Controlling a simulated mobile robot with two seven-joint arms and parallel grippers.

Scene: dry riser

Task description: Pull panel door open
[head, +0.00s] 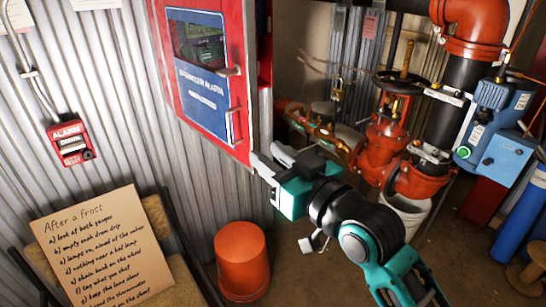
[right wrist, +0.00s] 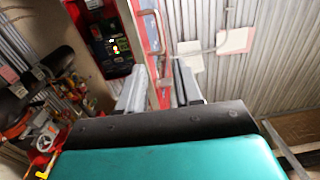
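The red panel door (head: 242,95) with a blue sprinkler-alarm sign and a small window stands ajar in the head view. Its handle (head: 230,71) is near the right edge; a handle also shows in the right wrist view (right wrist: 152,16). My right gripper (head: 268,158) is at the door's lower right corner. In the right wrist view, its two fingers (right wrist: 158,90) are apart, with the door's edge (right wrist: 155,60) between them. Firm contact on both sides does not show. The lit inside of the red cabinet (right wrist: 112,45) shows beside the door. My left gripper is out of view.
Red valves (head: 380,140) and pipes stand to the right, near a blue actuator box (head: 490,130). An orange bucket (head: 242,262) is on the floor below the door. A cardboard note (head: 103,250) rests on a chair at lower left. A red alarm box (head: 70,143) is on the wall.

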